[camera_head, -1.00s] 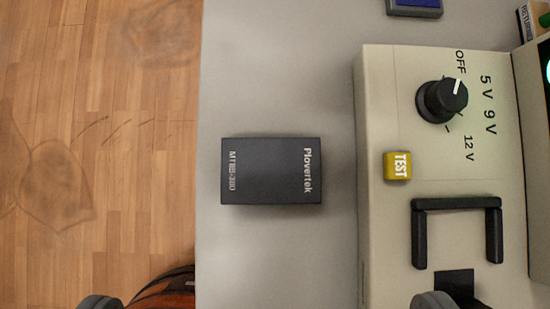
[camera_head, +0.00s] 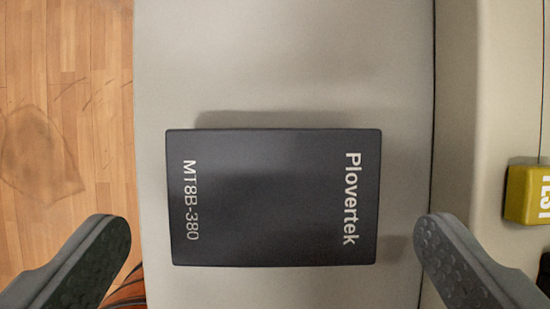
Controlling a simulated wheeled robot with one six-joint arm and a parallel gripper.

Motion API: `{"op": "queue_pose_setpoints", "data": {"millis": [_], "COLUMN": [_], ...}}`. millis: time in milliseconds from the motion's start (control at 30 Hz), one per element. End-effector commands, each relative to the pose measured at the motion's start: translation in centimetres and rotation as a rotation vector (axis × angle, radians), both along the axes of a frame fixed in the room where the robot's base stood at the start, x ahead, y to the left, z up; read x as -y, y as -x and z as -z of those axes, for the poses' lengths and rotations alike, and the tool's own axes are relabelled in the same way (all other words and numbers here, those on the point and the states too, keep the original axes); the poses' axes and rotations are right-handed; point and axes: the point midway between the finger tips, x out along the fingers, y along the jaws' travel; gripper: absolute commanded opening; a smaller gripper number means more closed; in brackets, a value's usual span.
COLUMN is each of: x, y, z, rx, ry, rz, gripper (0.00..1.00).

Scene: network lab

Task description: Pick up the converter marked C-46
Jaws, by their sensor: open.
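A dark grey box-shaped converter (camera_head: 273,198) lies flat on the light grey bench top (camera_head: 280,60). Its top face reads "Plovertek" along the right side and "MT8B-380" along the left side. No C-46 mark shows on the face in view. My gripper (camera_head: 265,245) is open and empty. Its two dark fingers stand apart, one to the left and one to the right of the box's lower part, not touching it in the picture.
A beige unit (camera_head: 475,90) stands close to the right, with a yellow TEST button (camera_head: 527,194) on it. The bench's left edge drops to a wooden floor (camera_head: 65,120). The bench top above the box is clear.

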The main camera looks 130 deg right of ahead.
Motion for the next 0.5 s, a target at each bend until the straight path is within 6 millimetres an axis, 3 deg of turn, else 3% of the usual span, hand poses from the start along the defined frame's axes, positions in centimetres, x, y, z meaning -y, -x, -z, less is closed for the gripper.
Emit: {"op": "queue_pose_setpoints", "data": {"millis": [200, 467, 500], "x": [-0.8, -1.0, -1.0], "y": [-0.8, -0.9, -0.9], "z": [2.7, 3.0, 3.0], "rx": [0.0, 0.0, 0.0], "ry": [0.001, 0.0, 0.0], "rz": [-0.001, -0.001, -0.001], "gripper": [1.0, 1.0, 0.94]}}
